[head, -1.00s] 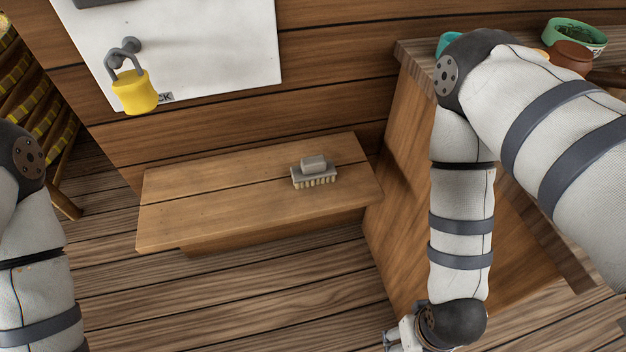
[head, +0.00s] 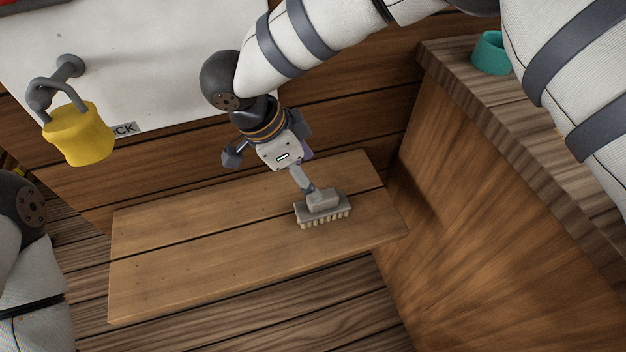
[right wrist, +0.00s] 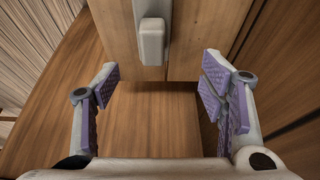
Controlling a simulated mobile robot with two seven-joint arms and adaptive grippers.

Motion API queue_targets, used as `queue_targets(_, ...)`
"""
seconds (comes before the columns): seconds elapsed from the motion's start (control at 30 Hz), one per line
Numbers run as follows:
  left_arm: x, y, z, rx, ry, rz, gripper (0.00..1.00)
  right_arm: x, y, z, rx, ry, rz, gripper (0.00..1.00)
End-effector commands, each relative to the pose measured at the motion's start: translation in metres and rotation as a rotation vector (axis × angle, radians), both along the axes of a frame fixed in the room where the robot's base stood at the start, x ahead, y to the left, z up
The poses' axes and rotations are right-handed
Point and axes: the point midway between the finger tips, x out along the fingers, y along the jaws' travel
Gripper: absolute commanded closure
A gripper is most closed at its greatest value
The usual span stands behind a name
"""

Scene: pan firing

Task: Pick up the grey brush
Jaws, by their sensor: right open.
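My right gripper (head: 284,164) is just behind and left of the brush in the head view, pointing down towards the bench. In the right wrist view my right gripper (right wrist: 160,84) is open, its purple-padded fingers wide apart with nothing between them. My left gripper is out of view.
The wooden bench (head: 180,260) is otherwise clear. A wooden cabinet side (head: 480,240) rises close on its right, with a teal cup (head: 490,54) on top. Behind the bench is a plank wall with a white panel (head: 150,60) and a yellow padlock (head: 78,134).

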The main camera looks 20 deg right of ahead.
Motion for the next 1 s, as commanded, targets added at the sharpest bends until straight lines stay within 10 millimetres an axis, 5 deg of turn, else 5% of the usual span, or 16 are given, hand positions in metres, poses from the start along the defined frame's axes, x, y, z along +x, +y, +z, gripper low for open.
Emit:
queue_targets(0.2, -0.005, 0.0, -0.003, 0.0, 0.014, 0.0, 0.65, -0.001, -0.018, -0.045, -0.002, 0.006, 0.0, 0.35)
queue_targets(0.6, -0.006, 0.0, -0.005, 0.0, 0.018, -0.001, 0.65, -0.002, -0.042, -0.105, -0.002, 0.003, 0.001, 0.35)
queue_targets(0.87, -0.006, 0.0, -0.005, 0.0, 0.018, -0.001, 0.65, -0.002, -0.045, -0.111, -0.002, 0.001, 0.001, 0.35)
queue_targets(1.0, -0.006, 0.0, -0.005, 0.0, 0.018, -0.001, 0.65, -0.002, -0.045, -0.111, -0.002, 0.001, 0.001, 0.62)
